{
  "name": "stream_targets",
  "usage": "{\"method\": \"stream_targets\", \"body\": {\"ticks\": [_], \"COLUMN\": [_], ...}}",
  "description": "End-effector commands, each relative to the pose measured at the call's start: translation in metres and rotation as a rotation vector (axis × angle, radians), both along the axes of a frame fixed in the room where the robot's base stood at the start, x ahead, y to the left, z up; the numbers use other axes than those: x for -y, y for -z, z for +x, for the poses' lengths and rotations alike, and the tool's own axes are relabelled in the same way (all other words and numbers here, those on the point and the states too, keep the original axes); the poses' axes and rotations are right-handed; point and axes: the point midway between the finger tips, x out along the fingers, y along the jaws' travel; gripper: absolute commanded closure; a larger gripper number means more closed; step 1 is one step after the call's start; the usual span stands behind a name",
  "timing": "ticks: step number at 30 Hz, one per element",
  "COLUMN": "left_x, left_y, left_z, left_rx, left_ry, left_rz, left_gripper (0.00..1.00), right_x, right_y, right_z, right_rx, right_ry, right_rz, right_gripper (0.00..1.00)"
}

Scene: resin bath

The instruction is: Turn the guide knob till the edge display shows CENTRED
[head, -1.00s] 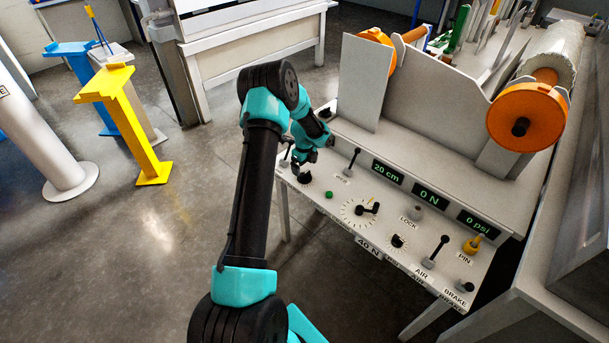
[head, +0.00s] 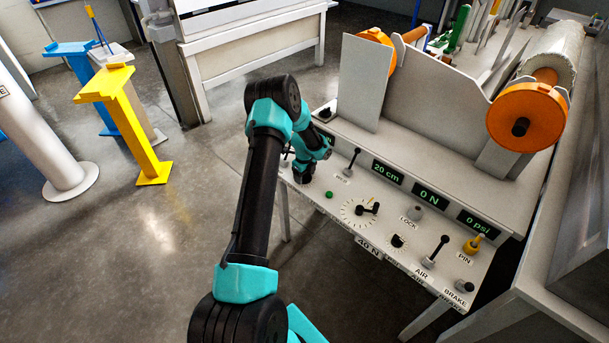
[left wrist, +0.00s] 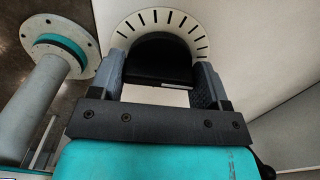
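My left gripper (head: 304,172) is at the far left end of the control panel, low over a black knob (left wrist: 158,62). In the left wrist view the knob sits in front of a pale round dial (left wrist: 204,42) with dark tick marks. The two fingers stand on either side of the knob; whether they press on it cannot be told. In the head view my gripper hides this knob. A green-lit display (head: 327,139) at the panel's left end is mostly covered by my left arm, and its text is not readable. My right gripper is not in view.
Along the panel stand levers, a green button (head: 329,195), a large dial (head: 359,211), and displays reading 20 cm (head: 388,173), 0 N (head: 427,195) and 0 psi (head: 478,223). An upright plate (head: 378,85) rises behind.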

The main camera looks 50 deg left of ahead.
Motion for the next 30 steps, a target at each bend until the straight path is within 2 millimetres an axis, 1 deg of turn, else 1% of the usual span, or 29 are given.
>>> {"method": "stream_targets", "body": {"ticks": [1, 6, 8, 14, 20, 26, 30], "left_x": [0.0000, 0.0000, 0.0000, 0.0000, 0.0001, 0.0001, 0.0002], "left_y": [-0.0001, -0.0002, -0.0002, -0.0003, -0.0002, -0.0001, 0.0000], "left_z": [0.0000, 0.0001, 0.0001, 0.0001, 0.0002, 0.0001, 0.0001], "left_rx": [0.000, 0.000, 0.000, 0.000, 0.000, -0.001, 0.000], "left_ry": [0.000, 0.000, 0.000, -0.010, -0.057, -0.161, -0.267], "left_rz": [0.000, 0.000, 0.000, 0.000, -0.001, -0.002, -0.002], "left_gripper": [0.35, 0.51, 0.56, 0.56, 0.56, 0.56, 0.56], "right_x": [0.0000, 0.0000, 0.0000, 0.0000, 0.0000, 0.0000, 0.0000], "right_y": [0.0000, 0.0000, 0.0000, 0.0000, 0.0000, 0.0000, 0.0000], "right_z": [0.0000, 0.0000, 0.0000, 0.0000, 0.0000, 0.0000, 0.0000], "right_rx": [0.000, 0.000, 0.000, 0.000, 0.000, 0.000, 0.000], "right_ry": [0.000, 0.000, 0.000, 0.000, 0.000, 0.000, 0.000], "right_rz": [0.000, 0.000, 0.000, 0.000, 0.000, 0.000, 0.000], "right_gripper": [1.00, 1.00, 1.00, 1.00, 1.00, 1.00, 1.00]}}
